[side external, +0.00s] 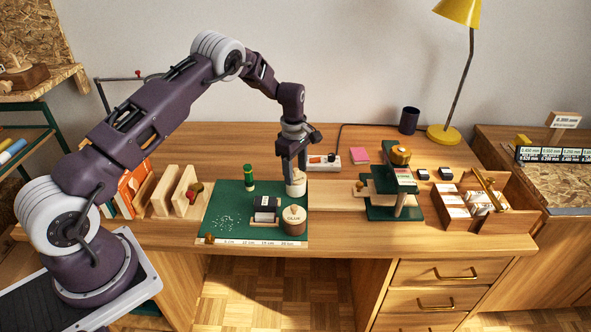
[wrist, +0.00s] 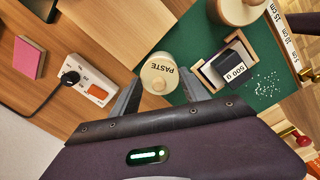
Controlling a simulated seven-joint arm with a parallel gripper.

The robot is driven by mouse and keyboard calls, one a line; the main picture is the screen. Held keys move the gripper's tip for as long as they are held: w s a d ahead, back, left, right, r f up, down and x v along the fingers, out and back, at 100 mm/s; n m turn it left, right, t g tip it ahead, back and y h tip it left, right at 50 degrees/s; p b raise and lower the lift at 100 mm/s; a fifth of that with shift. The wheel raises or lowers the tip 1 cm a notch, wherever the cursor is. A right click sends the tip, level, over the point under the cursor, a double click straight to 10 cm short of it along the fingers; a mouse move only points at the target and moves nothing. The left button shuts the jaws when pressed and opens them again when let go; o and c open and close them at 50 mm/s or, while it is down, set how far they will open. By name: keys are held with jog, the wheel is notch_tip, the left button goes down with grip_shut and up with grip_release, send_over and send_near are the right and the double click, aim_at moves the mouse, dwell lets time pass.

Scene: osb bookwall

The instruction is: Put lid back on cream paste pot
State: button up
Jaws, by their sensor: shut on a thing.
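The cream paste pot (side external: 296,189) stands upright at the far right edge of the green mat (side external: 225,205). In the wrist view the pot (wrist: 163,66) shows its "PASTE" label, with a pale round lid (wrist: 156,84) and small knob at the gripper side. My gripper (side external: 293,168) points straight down over the pot. In the wrist view its fingers (wrist: 157,92) are on either side of the lid, shut on it. The lid is at the pot's top; whether it is fully seated or slightly above the rim I cannot tell.
A wider lidded wooden pot (side external: 294,219) and a dark 500 g block (side external: 266,203) in a wooden holder stand in front. A green bottle (side external: 249,177) is to the left. A power strip (side external: 325,162) lies behind. A green stand (side external: 383,193) is at right.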

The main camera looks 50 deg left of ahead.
dwell(0.4)
jog(key=o, duration=1.4)
jog(key=o, duration=0.5)
jog(key=shift+r, duration=3.5)
grip_shut()
jog(key=shift+f, duration=0.2)
